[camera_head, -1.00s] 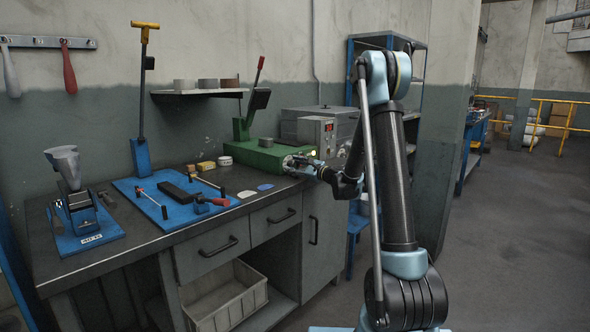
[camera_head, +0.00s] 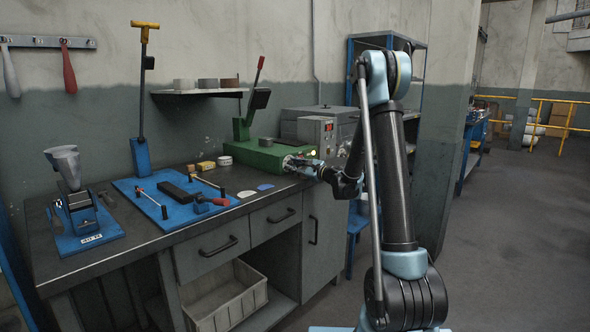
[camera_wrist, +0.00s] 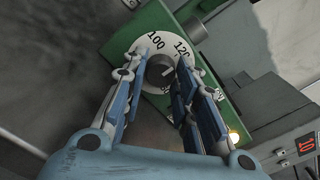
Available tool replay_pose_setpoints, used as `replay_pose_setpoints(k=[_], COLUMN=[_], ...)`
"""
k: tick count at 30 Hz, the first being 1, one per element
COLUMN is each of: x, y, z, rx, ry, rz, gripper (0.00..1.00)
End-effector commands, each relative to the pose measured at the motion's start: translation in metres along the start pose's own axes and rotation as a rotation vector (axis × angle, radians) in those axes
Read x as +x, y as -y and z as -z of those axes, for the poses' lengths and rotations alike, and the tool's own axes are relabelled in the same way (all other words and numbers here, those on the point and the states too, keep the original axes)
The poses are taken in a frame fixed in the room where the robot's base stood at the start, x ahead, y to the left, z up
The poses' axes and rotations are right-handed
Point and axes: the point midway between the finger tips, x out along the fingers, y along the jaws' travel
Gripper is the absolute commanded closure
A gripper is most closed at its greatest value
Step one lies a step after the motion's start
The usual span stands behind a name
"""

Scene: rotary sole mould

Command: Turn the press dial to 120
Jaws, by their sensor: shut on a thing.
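The green press (camera_head: 266,156) stands on the far right part of the bench, with a red-tipped lever rising behind it. In the wrist view its green front (camera_wrist: 155,18) carries a white dial ring (camera_wrist: 147,42) with dark numbers; 100 and 120 are readable, and other marks are partly hidden by the fingers. A grey knob (camera_wrist: 160,70) with a light pointer line sits in the ring's middle. The line seems to point up and right, near 120; the exact alignment is unclear. My gripper (camera_wrist: 161,72) is shut on the knob, one finger on each side.
A grey box with a red display (camera_head: 318,130) stands right of the press. Blue boards with tools (camera_head: 170,199) cover the left and middle of the bench.

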Motion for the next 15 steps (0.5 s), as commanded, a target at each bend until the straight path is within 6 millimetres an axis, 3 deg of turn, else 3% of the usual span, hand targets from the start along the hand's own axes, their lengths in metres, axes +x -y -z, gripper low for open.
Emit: replay_pose_setpoints(k=[1,3,15], x=[0.0000,0.0000,-0.0046], y=[-0.0006,-0.0006,-0.0001], z=[-0.0002,-0.0002,0.0001], rx=[0.000,0.000,0.000], ry=[0.000,0.000,0.000], rz=[-0.001,-0.001,0.000], gripper=[0.66,0.52,0.52])
